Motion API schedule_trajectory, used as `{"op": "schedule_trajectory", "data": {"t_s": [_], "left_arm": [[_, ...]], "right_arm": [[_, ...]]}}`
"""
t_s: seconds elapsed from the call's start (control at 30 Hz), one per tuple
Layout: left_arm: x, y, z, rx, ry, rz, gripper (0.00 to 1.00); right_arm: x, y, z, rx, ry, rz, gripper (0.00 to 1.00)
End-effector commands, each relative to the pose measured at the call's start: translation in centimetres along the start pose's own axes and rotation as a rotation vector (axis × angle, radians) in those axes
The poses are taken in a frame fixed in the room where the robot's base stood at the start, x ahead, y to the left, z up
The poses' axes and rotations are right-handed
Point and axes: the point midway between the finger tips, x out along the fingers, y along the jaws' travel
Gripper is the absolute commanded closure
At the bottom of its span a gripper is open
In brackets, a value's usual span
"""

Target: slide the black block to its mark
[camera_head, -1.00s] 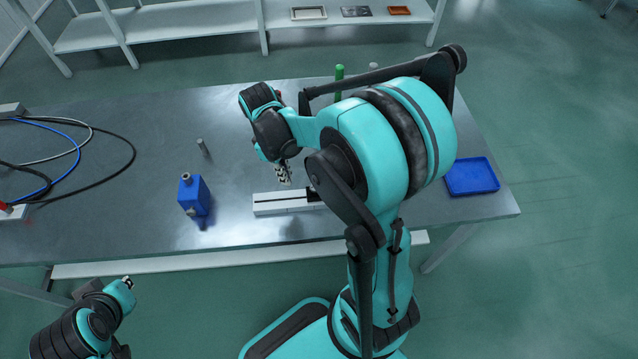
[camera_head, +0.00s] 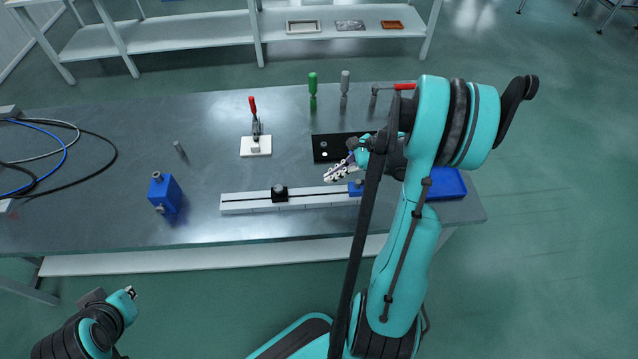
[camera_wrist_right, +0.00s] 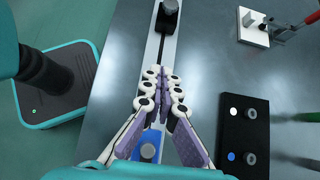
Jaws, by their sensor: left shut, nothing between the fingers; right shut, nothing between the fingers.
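The black block (camera_head: 279,193) sits on a pale rail (camera_head: 240,204) with a dark slot, left of the rail's middle; it is at the top of the right wrist view (camera_wrist_right: 169,8). A blue block (camera_head: 356,188) is further right on the same rail, partly hidden by my right arm. My right gripper (camera_head: 328,178) is shut and empty, just above the rail between the two blocks, apart from the black one. Its fingers (camera_wrist_right: 163,74) point along the rail towards the black block. My left gripper (camera_head: 131,291) is shut and empty, off the table's front. I cannot tell which line is the mark.
A blue box (camera_head: 165,195) and a small grey pin (camera_head: 180,150) stand left of the rail. Behind are a red-handled clamp (camera_head: 255,140), a black plate (camera_head: 330,147) and green and grey tools (camera_head: 313,90). A blue tray (camera_head: 447,185) is at right. Cables lie far left.

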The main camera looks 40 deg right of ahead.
Motion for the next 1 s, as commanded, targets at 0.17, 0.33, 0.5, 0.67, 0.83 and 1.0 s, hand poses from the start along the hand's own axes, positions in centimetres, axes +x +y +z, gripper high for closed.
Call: {"op": "schedule_trajectory", "data": {"t_s": [0.17, 0.33, 0.5, 0.67, 0.83, 1.0], "left_arm": [[1.1, 0.0, 0.8, 0.0, 0.0, 0.0, 1.0], [2.1, 0.0, 1.5, 0.0, 0.0, 0.0, 1.0], [2.7, 0.0, 2.0, 0.0, 0.0, 0.0, 1.0], [3.0, 0.0, 2.2, 0.0, 0.0, 0.0, 1.0], [3.1, 0.0, 2.2, 0.0, 0.0, 0.0, 1.0], [3.1, 0.0, 2.2, 0.0, 0.0, 0.0, 1.0]], "right_arm": [[3.6, 0.0, -0.2, -0.006, 0.001, 0.004, 1.0], [7.4, 0.1, -0.2, -0.007, 0.002, 0.004, 1.0], [10.1, 0.1, 0.7, -0.007, 0.002, 0.004, 1.0], [11.4, 0.1, 2.1, -0.006, 0.003, 0.003, 1.0], [11.9, 0.1, 2.8, -0.005, 0.003, 0.002, 1.0], [11.9, 0.1, 2.8, -0.004, 0.003, 0.001, 1.0]]}}
